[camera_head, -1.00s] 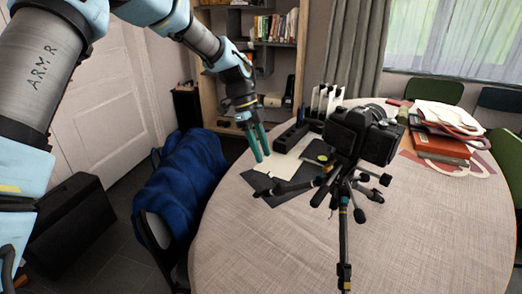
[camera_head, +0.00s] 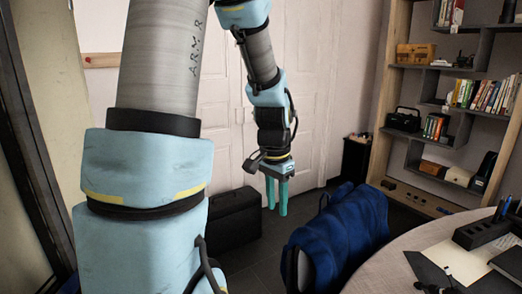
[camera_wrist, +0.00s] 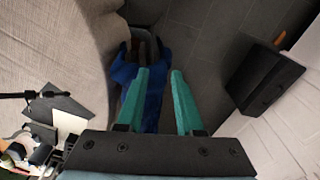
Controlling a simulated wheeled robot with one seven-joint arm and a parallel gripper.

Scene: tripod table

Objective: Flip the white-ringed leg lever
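My gripper (camera_head: 277,194) hangs in the air at the middle of the head view, fingers down, left of the table and clear of it. In the wrist view my gripper (camera_wrist: 160,90) has its two teal fingers apart with nothing between them. The tripod's body is outside the head view. A thin dark rod (camera_wrist: 14,96), probably a tripod leg, enters the wrist view from the left edge over the table. The white-ringed lever cannot be made out in either view.
The round table (camera_head: 385,272) shows at the lower right, with a dark sheet and black organiser on it. A blue-draped chair (camera_head: 340,235) stands between my gripper and the table. A black case (camera_head: 235,218) is on the floor by the door. Shelves (camera_head: 385,110) stand at right.

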